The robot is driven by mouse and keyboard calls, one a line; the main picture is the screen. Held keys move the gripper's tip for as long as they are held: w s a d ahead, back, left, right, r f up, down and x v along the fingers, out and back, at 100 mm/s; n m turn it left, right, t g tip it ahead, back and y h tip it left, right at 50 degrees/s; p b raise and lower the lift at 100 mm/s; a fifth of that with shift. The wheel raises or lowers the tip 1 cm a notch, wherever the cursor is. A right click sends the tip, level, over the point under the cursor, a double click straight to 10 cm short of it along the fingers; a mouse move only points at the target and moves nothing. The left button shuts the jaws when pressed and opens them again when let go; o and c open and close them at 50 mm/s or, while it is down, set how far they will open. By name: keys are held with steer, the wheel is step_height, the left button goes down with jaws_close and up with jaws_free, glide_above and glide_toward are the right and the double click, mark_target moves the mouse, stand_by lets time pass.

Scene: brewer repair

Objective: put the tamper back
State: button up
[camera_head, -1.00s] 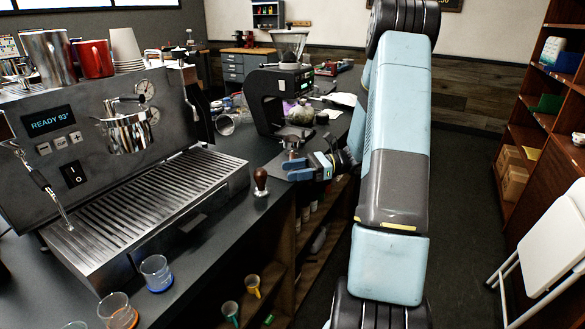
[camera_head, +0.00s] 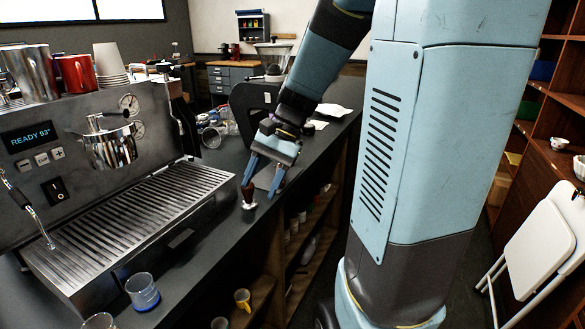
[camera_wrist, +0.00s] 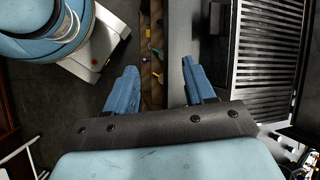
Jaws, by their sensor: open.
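The tamper (camera_head: 248,196), with a dark brown handle and a metal base, stands upright on the dark counter to the right of the espresso machine's drip tray. My gripper (camera_head: 264,180) is open and points down just above and to the right of it. One blue finger is close to the tamper's handle in the head view; I cannot tell whether they touch. In the wrist view my gripper (camera_wrist: 158,66) has its fingers wide apart with nothing held between them. I cannot make out the tamper there. No place for the tamper can be clearly identified.
The espresso machine (camera_head: 85,150) and its slatted drip tray (camera_head: 140,215) fill the left. A black grinder (camera_head: 245,100) stands behind my gripper. A blue-based glass (camera_head: 142,290) stands in front. The counter edge and open shelves (camera_head: 300,235) are on the right.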

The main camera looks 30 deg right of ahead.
steer(key=s+d+r+n+t+h, duration=0.2)
steer(key=s+r+n+t+h, duration=0.4)
steer(key=s, duration=0.4)
steer(key=shift+s+r+n+t, duration=0.3)
steer(key=shift+r+n+t, duration=0.2)
steer(key=shift+r+n, duration=0.4)
steer(key=shift+f, duration=0.1)
steer(key=shift+d, duration=0.15)
